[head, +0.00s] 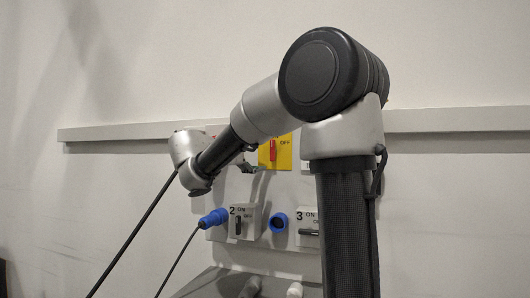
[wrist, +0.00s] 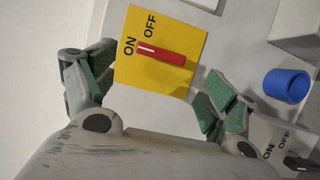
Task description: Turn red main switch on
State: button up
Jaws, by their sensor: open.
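The red main switch (wrist: 165,53) is a red handle on a yellow plate (wrist: 185,20) in the wrist view. Its white-marked end lies beside the ON label, and the handle lines up with ON, not OFF. In the head view the red switch (head: 273,151) stands upright on the yellow plate (head: 285,158), partly covered by my arm. My gripper (wrist: 160,85) is open and empty. Its green-padded fingers are spread either side of the yellow plate in the wrist view, with the handle between them in the picture, apparently not touched. The gripper is mostly hidden in the head view.
Below the plate is grey switch 2 (head: 248,222) with a blue plug (head: 213,218) and cable at its left. A blue socket (head: 279,222) and switch 3 (head: 307,226) are to the right. A pale rail (head: 450,120) runs along the wall.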

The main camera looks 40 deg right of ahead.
jog(key=v, duration=0.7)
dwell(0.3)
jog(key=s+f+n+g+y, duration=0.1)
jog(key=s+f+y, duration=0.4)
jog(key=f, duration=0.6)
jog(key=s+f+n+g+y, duration=0.15)
jog(key=s+f+y, duration=0.3)
jog(key=f, duration=0.65)
jog(key=s+a+f+m+t+y, duration=0.1)
jog(key=s+f+m+y, duration=0.1)
jog(key=s, duration=0.5)
jog(key=s+a+f+m+t+y, duration=0.1)
jog(key=s+a+f+m+y, duration=0.1)
jog(key=s+y, duration=0.4)
jog(key=shift+s+f+m, duration=0.65)
jog(key=shift+s+f, duration=0.15)
jog(key=shift+f, duration=0.1)
